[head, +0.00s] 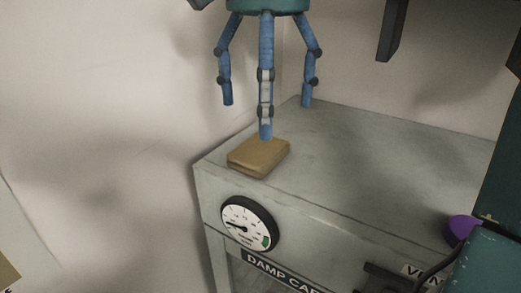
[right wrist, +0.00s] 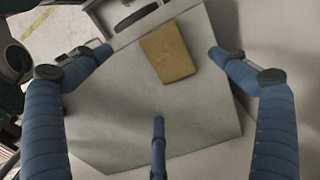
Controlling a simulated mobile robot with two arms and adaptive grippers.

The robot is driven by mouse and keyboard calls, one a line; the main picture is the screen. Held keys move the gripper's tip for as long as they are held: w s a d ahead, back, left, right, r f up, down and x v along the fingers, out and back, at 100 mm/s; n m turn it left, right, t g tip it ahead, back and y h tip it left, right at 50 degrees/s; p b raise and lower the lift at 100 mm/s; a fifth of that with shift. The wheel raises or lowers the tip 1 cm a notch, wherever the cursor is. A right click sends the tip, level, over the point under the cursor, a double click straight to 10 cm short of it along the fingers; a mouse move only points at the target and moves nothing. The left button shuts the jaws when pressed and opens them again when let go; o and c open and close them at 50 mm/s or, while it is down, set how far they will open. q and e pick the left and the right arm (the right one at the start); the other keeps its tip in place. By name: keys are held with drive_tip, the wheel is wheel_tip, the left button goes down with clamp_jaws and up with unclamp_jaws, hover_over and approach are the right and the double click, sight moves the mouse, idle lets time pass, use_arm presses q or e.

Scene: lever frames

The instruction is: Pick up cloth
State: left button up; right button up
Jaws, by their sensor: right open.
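The cloth (head: 258,158) is a tan, folded, flat block. It lies on the grey cabinet top (head: 370,150), near its front left corner. My right gripper (head: 266,112) comes down from the top of the head view, its blue fingers spread open and empty. It is above the cloth; one fingertip overlaps the cloth's back edge in the picture, and contact cannot be told. In the right wrist view the cloth (right wrist: 168,54) lies toward the top, between the two side fingers and clear of the third. My left gripper is not in view.
A round gauge (head: 248,224) and a "DAMP CAF…" label (head: 285,270) are on the cabinet front. Pale walls (head: 100,120) stand left of and behind the cabinet. A purple round thing (head: 461,229) is at the right. The cabinet top right of the cloth is bare.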

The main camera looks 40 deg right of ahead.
drive_tip(key=shift+s+d+f, duration=0.1)
drive_tip(key=shift+f, duration=0.5)
drive_tip(key=shift+d+f, duration=0.1)
drive_tip(key=shift+f, duration=0.2)
drive_tip(key=f, duration=0.1)
drive_tip(key=f+p, duration=0.1)
drive_tip(key=f, duration=0.2)
drive_tip(key=shift+w, duration=0.3)
drive_tip(key=shift+f+p, duration=0.3)
drive_tip(key=shift+f, duration=0.1)
drive_tip(key=shift+s+f, duration=0.1)
drive_tip(key=shift+f, duration=0.1)
drive_tip(key=shift+d+f, duration=0.1)
drive_tip(key=shift+c, duration=1.3)
drive_tip(key=c, duration=1)
drive_tip(key=shift+r, duration=0.55)
wheel_tip(320, 180, up, 12)
use_arm(q)
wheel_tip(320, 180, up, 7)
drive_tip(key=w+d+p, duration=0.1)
drive_tip(key=p, duration=0.4)
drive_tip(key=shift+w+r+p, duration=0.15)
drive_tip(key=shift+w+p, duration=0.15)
drive_tip(key=shift+p, duration=0.05)
use_arm(e)
wheel_tip(320, 180, up, 7)
hover_over(267, 149)
drive_tip(key=shift+s, duration=0.1)
